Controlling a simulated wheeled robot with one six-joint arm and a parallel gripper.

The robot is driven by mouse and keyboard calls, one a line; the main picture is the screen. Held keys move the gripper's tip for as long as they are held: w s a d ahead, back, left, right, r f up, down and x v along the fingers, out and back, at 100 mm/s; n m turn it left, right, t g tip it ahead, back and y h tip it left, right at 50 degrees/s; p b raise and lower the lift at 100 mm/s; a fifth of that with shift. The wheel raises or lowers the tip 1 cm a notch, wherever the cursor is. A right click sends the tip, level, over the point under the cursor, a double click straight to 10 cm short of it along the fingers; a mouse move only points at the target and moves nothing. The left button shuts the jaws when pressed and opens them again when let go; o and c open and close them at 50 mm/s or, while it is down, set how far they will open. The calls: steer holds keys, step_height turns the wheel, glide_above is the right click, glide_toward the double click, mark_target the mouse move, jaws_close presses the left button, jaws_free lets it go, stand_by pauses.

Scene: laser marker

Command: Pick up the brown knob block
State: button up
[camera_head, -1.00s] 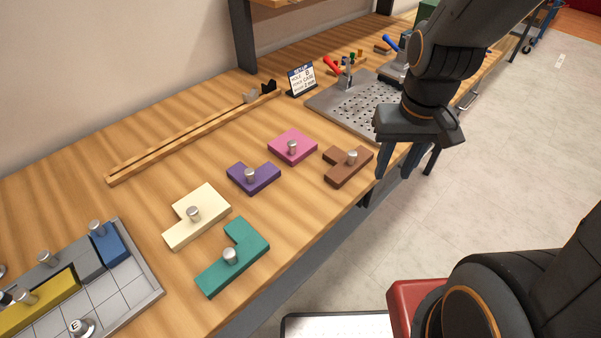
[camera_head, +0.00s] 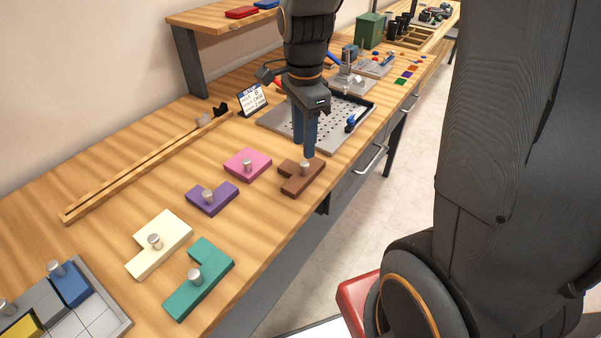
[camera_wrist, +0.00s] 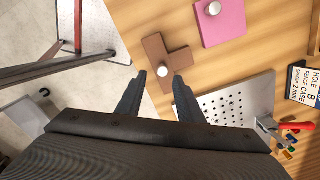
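The brown knob block (camera_head: 301,178) lies flat on the wooden bench near its front edge, with a silver knob on top. In the wrist view the brown knob block (camera_wrist: 154,50) shows just beyond the fingertips, its knob roughly between their lines. My gripper (camera_head: 304,150) points down above and slightly behind the block in the head view. In the wrist view my gripper (camera_wrist: 160,76) is open, with a gap between the two dark fingers and nothing held. The fingertips' exact height over the block is hard to tell.
A pink block (camera_head: 248,163), purple block (camera_head: 212,197), cream block (camera_head: 160,243) and teal block (camera_head: 200,279) lie nearby. A perforated metal plate (camera_head: 340,122) is behind my gripper. A wooden rail (camera_head: 140,168) and a sign (camera_head: 252,99) stand toward the wall.

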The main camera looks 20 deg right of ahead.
mark_target(304, 164)
steer(key=shift+w+m, duration=0.25)
steer(key=shift+m, duration=0.35)
steer(key=shift+w+d+f+p, duration=0.1)
steer(key=shift+f+p, duration=0.45)
steer(key=shift+f, duration=1.4)
steer(key=shift+d+f+p, duration=0.1)
steer(key=shift+f+p, duration=0.45)
steer(key=shift+f, duration=1.35)
steer(key=shift+c, duration=0.3)
jaws_close()
